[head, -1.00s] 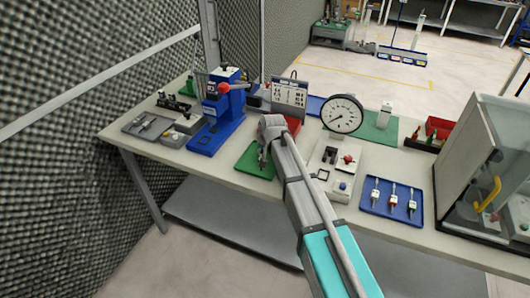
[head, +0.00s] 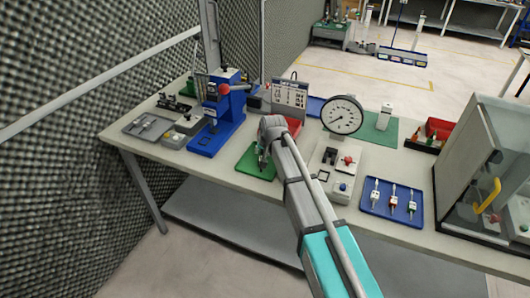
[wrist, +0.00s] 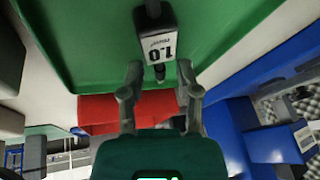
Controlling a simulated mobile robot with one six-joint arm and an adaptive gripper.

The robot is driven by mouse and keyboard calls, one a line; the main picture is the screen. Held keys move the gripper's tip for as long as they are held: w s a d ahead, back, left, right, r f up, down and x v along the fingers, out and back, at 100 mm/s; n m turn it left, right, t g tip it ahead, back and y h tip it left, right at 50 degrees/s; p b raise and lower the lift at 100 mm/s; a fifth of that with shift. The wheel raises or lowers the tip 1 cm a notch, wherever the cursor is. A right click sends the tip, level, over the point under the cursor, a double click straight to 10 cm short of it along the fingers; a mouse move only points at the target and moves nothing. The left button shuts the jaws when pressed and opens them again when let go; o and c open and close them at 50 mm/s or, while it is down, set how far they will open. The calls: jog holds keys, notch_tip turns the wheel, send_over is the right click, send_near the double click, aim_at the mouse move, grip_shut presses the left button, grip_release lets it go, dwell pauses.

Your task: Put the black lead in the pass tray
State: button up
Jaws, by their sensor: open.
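The black lead (wrist: 157,38) shows in the wrist view as a white body marked "1.0" with a black collar and a dark tip. It lies on the green tray (wrist: 90,45), which looks like the pass tray; the tray also shows in the head view (head: 248,170). My gripper (wrist: 160,88) is open, its two fingers apart on either side below the lead's tip, not closed on it. In the head view my gripper (head: 262,158) is low over the green tray, and my arm hides part of it.
A red tray (head: 293,126) sits just behind the green one. A blue press (head: 218,110) stands to the left and a white switch box (head: 335,173) to the right. A blue tray (head: 370,207) holds three probes. A dial gauge (head: 342,115) stands behind.

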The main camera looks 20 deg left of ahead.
jog(key=p+v, duration=1)
jog(key=v, duration=0.1)
jog(key=shift+s+r, duration=0.2)
jog(key=shift+r, duration=0.15)
jog(key=shift+d, duration=0.1)
dwell(0.8)
jog(key=s+d, duration=0.1)
jog(key=d, duration=0.6)
jog(key=s+d+f+m+h, duration=0.1)
jog(key=d, duration=0.6)
jog(key=s+d+g+h, duration=0.1)
jog(key=d, duration=0.6)
jog(key=shift+s+d+f, duration=0.15)
jog(key=shift+s+d, duration=0.1)
jog(key=shift+d, duration=0.1)
jog(key=s+d+m+g, duration=0.1)
jog(key=s+d, duration=0.4)
jog(key=d, duration=0.4)
jog(key=s+d+m+g+h, duration=0.1)
jog(key=s+d, duration=0.5)
jog(key=d, duration=0.4)
jog(key=shift+d+f+g, duration=0.2)
jog(key=shift+f+g, duration=0.05)
jog(key=shift+g, duration=0.05)
jog(key=shift+s, duration=0.1)
